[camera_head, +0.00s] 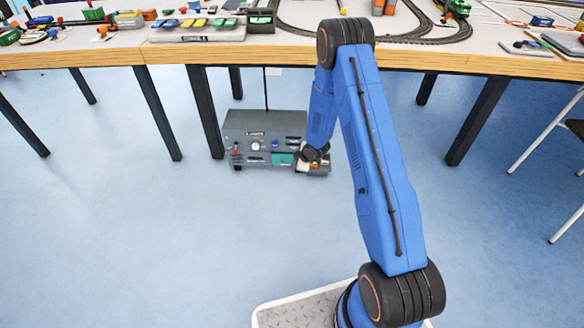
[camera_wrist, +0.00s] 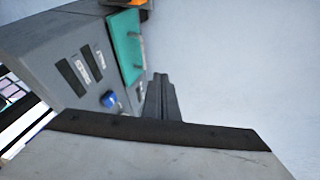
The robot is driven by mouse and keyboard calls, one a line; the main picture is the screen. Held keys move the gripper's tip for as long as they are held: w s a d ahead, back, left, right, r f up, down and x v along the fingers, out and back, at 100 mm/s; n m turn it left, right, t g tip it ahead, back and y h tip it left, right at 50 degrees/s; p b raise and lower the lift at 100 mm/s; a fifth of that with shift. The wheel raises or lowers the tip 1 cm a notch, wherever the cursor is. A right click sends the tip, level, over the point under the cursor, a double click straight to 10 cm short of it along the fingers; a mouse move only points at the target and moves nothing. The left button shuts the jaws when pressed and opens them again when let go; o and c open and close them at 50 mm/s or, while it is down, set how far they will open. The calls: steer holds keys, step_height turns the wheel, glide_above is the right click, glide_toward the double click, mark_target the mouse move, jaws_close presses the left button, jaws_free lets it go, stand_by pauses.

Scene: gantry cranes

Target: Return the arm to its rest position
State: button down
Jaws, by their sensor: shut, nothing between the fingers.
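My blue arm (camera_head: 380,165) rises from my base, bends at the elbow above the table edge, and reaches down in front of the table. My gripper (camera_head: 306,164) is low, at the right front of a grey control box, and small in the head view. In the wrist view the dark fingers of my gripper (camera_wrist: 161,92) are together with nothing between them. They point along the box's panel, close to its green plate (camera_wrist: 127,45) and blue knob (camera_wrist: 108,99). I cannot tell whether they touch the box.
The grey control box (camera_head: 265,122) stands low beneath the front table edge. The long table (camera_head: 440,62) carries toy train tracks, coloured blocks (camera_head: 195,23) and a small display (camera_head: 261,20). The blue floor at left is clear. A chair frame (camera_head: 545,130) stands at right.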

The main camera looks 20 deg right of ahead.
steer(key=shift+v, duration=0.85)
steer(key=s+d+r+m+h, duration=0.15)
steer(key=s+r, duration=0.35)
steer(key=r, duration=0.8)
steer(key=s+d+r+m+h, duration=0.1)
steer(key=s+d+r+m, duration=0.3)
steer(key=r, duration=0.8)
steer(key=s+r+m+h, duration=0.15)
steer(key=s+r, duration=0.35)
steer(key=r, duration=0.8)
steer(key=s+a+r+m, duration=0.1)
steer(key=s+r, duration=0.3)
steer(key=s, duration=0.8)
steer(key=s+a+r+m+g+y, duration=0.1)
steer(key=s+r+m, duration=0.2)
steer(key=s, duration=0.9)
steer(key=s+a+r+m, duration=0.2)
steer(key=s+r, duration=0.3)
steer(key=s, duration=0.7)
steer(key=shift+s+r+m+y, duration=0.3)
steer(key=shift+s+r, duration=0.1)
